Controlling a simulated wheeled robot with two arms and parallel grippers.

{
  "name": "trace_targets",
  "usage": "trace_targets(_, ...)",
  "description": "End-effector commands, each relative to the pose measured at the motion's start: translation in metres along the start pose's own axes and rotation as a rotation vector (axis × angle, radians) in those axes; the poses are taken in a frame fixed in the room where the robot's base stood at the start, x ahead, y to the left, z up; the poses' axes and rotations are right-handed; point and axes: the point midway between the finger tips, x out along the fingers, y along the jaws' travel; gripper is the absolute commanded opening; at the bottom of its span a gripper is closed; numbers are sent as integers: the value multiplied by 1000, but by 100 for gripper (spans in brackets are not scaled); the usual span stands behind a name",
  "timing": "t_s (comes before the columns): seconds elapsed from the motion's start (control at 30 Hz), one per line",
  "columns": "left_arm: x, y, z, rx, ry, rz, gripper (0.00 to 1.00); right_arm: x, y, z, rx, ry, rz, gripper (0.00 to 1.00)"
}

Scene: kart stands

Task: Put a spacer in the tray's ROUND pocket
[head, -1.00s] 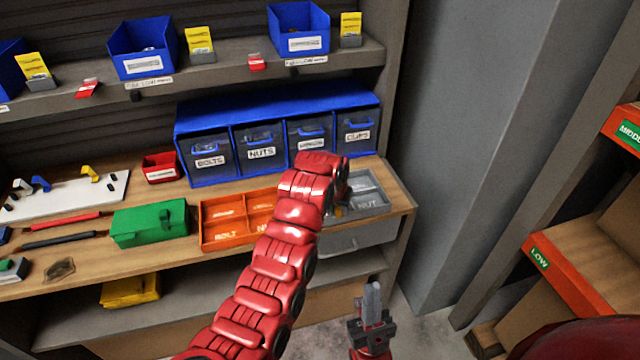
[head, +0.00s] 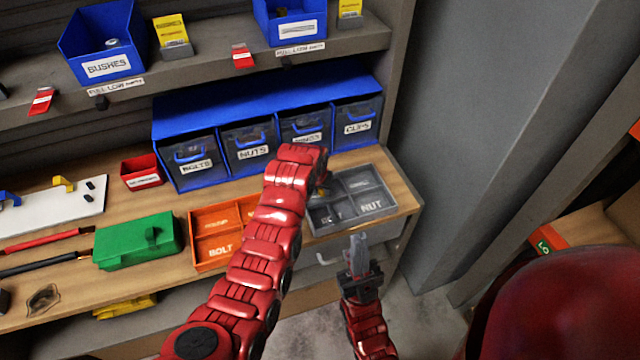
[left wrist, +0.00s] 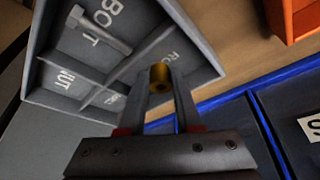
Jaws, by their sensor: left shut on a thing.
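The grey tray (head: 368,219) stands at the right end of the bench, with labelled pockets. In the left wrist view the tray (left wrist: 102,72) shows a bolt (left wrist: 98,30) in its BOLT pocket. The NUT pocket looks empty; the pocket labelled "RO…" (left wrist: 168,58) is partly behind my fingers. My left gripper (left wrist: 160,88) is shut on a brass spacer (left wrist: 160,76), with a hole in its end. The spacer is at the tray, near the "RO…" pocket; I cannot tell its height. In the head view the arm mostly hides this gripper (head: 322,182). My right gripper (head: 358,248) looks shut and empty, in front of the bench.
An orange tray (head: 204,250) and a green box (head: 138,240) stand left of the grey tray. A blue cabinet (head: 265,100) with labelled drawers stands behind. A grey drawer (head: 335,252) is below the bench top. A grey wall panel (head: 470,120) rises at the right.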

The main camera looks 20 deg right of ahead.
Motion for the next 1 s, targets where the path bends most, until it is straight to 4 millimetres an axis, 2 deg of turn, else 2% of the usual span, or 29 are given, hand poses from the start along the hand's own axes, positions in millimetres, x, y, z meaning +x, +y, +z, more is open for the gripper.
trace_targets(0.03,0,0,0,0,1,0,0,0,0,0,0,0,0,0)
trace_targets(0.07,0,0,0,0,1,0,38,0,0,0,0,0,0,0)
trace_targets(0.2,0,0,-1,0,1,0,63,0,0,0,0,0,0,0)
trace_targets(0.53,-1,0,-1,0,2,0,63,-1,0,0,0,0,0,0)
trace_targets(0.67,-8,0,-2,1,7,0,63,-4,0,1,0,0,0,0)
trace_targets(0.87,-34,0,-1,0,9,0,63,-15,-1,2,0,0,0,0)
trace_targets(1.0,-62,0,0,1,7,0,63,-24,-1,4,0,0,0,0)
